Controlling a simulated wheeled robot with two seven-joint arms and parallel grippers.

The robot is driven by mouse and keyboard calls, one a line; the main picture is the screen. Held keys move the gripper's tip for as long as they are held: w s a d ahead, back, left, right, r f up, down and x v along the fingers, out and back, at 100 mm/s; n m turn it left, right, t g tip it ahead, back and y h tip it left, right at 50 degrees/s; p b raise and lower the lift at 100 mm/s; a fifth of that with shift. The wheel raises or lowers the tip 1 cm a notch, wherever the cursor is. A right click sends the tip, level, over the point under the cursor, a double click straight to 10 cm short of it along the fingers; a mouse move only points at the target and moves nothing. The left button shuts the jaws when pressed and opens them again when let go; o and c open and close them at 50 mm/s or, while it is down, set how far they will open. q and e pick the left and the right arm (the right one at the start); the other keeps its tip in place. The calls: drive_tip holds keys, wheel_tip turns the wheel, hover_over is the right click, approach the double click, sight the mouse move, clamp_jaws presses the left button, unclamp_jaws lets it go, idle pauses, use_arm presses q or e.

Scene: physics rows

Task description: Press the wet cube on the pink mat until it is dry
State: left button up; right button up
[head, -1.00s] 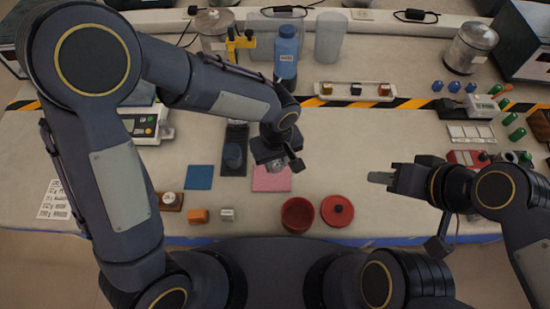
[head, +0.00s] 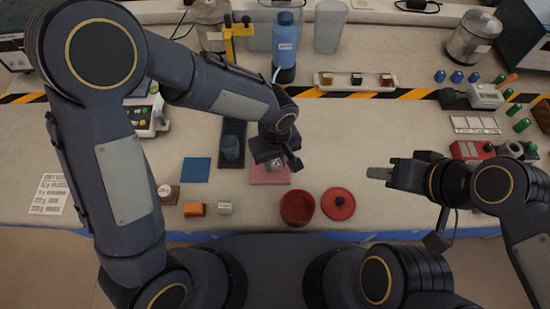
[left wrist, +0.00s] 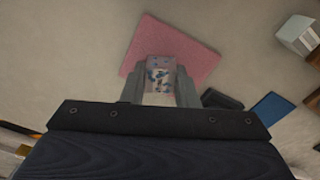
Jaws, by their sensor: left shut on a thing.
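The pink mat (head: 268,179) lies flat on the table in front of me. My left gripper (head: 275,165) is over the mat, shut on a small pale, clear-looking cube with blue specks. In the left wrist view the cube (left wrist: 160,74) sits between the two grey fingers, with the pink mat (left wrist: 186,43) around and behind it. The cube is at or close to the mat; I cannot tell whether it touches. My right gripper (head: 380,173) hangs to the right, away from the mat, and its finger gap is not visible.
Left of the mat are a dark tray (head: 232,166) and a blue mat (head: 196,170). An orange block (head: 194,209) and a grey block (head: 225,208) are nearer. A red bowl (head: 297,207) and round red lid (head: 338,204) stand right of the mat.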

use_arm(q)
drive_tip(key=shift+s+f+b, duration=0.1)
drive_tip(key=shift+f+b, duration=0.6)
drive_tip(key=shift+b, duration=0.25)
idle(1.8)
drive_tip(key=shift+r, duration=0.15)
drive_tip(key=shift+d+r+p, duration=0.3)
drive_tip(key=shift+r+p, duration=0.1)
drive_tip(key=shift+r, duration=0.2)
drive_tip(key=shift+f+b, duration=0.7)
drive_tip(key=shift+b, duration=0.25)
idle(1.6)
drive_tip(key=shift+a+r+p, duration=0.3)
drive_tip(key=shift+r+p, duration=0.15)
drive_tip(key=shift+r, duration=0.3)
drive_tip(key=shift+f+b, duration=0.65)
idle(0.5)
